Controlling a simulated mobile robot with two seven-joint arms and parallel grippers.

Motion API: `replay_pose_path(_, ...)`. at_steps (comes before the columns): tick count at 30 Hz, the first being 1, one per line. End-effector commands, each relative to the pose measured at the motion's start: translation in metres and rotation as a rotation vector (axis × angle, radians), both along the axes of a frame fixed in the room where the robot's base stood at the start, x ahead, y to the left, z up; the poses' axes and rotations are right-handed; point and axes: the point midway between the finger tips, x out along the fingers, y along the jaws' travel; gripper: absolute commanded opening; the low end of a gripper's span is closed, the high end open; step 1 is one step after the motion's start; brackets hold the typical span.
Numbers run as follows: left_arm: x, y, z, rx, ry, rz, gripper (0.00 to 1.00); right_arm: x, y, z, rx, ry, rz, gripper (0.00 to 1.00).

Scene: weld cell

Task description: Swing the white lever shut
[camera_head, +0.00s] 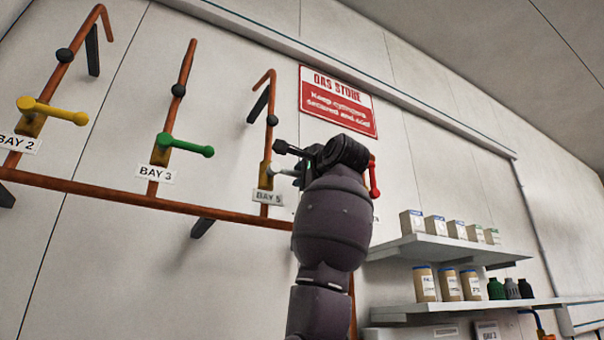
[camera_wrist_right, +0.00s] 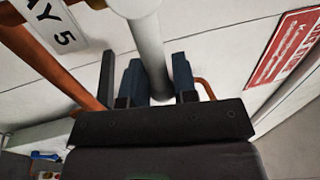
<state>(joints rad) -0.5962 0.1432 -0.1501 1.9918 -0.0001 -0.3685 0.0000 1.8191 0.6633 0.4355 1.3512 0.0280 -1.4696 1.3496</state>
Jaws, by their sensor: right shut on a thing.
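The white lever (camera_head: 282,171) is on the brass valve of the copper pipe above the "BAY 5" label (camera_head: 267,197). It reaches out to the right, across the upright pipe, and its far end is hidden at my right gripper (camera_head: 298,164). In the right wrist view the lever's pale bar (camera_wrist_right: 149,48) runs down between the two dark fingers of my right gripper (camera_wrist_right: 157,85), which are shut on it. My left gripper is not in either view.
A yellow lever (camera_head: 55,111) and a green lever (camera_head: 187,146) sit on pipes to the left. A red lever (camera_head: 374,177) is just right of my gripper. Shelves with boxes (camera_head: 440,243) stand to the right. A red sign (camera_head: 338,101) hangs above.

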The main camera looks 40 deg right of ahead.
Motion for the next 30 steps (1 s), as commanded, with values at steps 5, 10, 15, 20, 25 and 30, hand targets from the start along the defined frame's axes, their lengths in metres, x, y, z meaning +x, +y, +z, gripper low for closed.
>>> replay_pose_path(5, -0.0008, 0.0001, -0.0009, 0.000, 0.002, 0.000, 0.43, 0.0001, 0.0000, -0.0020, 0.021, -0.004, 0.000, 0.00)
replay_pose_path(10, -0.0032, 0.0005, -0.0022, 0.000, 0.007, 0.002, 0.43, 0.0003, -0.0001, -0.0024, 0.024, -0.004, 0.000, 0.00)
replay_pose_path(15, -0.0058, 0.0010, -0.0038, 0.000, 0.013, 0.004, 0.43, 0.0004, -0.0001, -0.0028, 0.025, -0.003, 0.000, 0.00)
replay_pose_path(20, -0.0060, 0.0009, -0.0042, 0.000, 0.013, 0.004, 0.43, 0.0006, -0.0001, -0.0028, 0.024, -0.003, 0.000, 0.42)
replay_pose_path(25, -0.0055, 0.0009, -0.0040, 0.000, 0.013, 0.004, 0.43, 0.0002, 0.0000, -0.0022, 0.023, -0.004, 0.000, 0.42)
replay_pose_path(30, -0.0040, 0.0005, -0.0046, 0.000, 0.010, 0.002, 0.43, -0.0037, 0.0011, -0.0027, 0.023, -0.006, 0.000, 0.42)
